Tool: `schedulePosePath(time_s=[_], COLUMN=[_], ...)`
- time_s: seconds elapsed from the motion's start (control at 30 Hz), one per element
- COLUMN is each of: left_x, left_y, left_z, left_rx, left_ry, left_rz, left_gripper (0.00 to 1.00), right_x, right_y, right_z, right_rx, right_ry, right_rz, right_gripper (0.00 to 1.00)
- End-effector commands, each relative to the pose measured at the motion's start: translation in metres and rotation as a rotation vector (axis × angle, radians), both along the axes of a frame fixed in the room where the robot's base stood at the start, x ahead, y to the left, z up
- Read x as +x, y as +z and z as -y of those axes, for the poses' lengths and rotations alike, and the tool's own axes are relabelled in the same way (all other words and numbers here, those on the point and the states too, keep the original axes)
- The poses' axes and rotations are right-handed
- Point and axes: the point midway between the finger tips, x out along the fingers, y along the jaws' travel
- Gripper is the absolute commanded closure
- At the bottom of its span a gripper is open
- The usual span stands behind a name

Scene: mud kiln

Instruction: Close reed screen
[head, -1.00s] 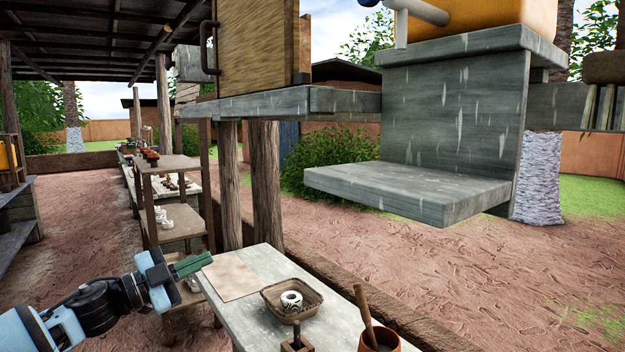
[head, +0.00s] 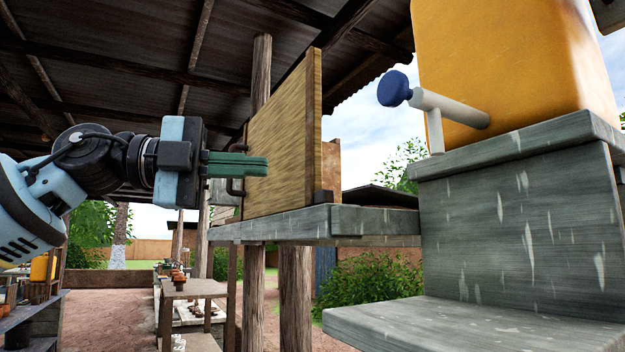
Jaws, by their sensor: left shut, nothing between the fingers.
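The reed screen (head: 284,135) is a straw-coloured panel with a wooden edge post, standing upright on a grey wooden shelf (head: 300,224). A dark bar handle (head: 231,187) shows at its left edge. My left gripper (head: 266,166) comes in from the left with its green fingers together and empty. The fingertips overlap the left part of the screen and the handle in the picture. I cannot tell whether they touch either. The fingers partly hide the handle and the screen's left side. My right gripper is out of view.
A yellow container (head: 505,60) with a blue-knobbed tap (head: 394,88) stands on a grey stepped stand (head: 520,225) at the right. Wooden posts (head: 296,295) stand beneath the shelf. Small wooden shelving (head: 195,288) stands further back. A corrugated roof is overhead.

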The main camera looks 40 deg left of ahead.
Motion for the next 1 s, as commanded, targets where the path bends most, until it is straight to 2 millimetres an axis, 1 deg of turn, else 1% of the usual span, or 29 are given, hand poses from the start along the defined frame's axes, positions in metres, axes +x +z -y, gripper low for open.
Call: schedulePosePath(time_s=[0.13,0.27,0.83,0.9,1.0], left_x=[0.005,0.015,0.076,0.079,0.083], left_y=[0.0,-0.001,-0.001,0.002,0.002], left_z=[0.004,0.013,0.067,0.055,0.044], left_rx=[0.001,0.001,0.001,-0.008,-0.006], left_ry=[0.0,-0.001,-0.001,0.001,0.0], left_rz=[-0.001,-0.003,-0.002,0.0,0.001], left_gripper=[1.0,1.0,1.0,1.0,1.0], right_x=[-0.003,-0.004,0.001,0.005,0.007], right_y=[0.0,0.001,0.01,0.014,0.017], right_z=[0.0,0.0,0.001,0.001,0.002], right_rx=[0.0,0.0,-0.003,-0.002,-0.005], right_ry=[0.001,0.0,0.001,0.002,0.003], right_rz=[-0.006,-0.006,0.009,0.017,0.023], right_gripper=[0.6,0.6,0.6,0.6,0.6])
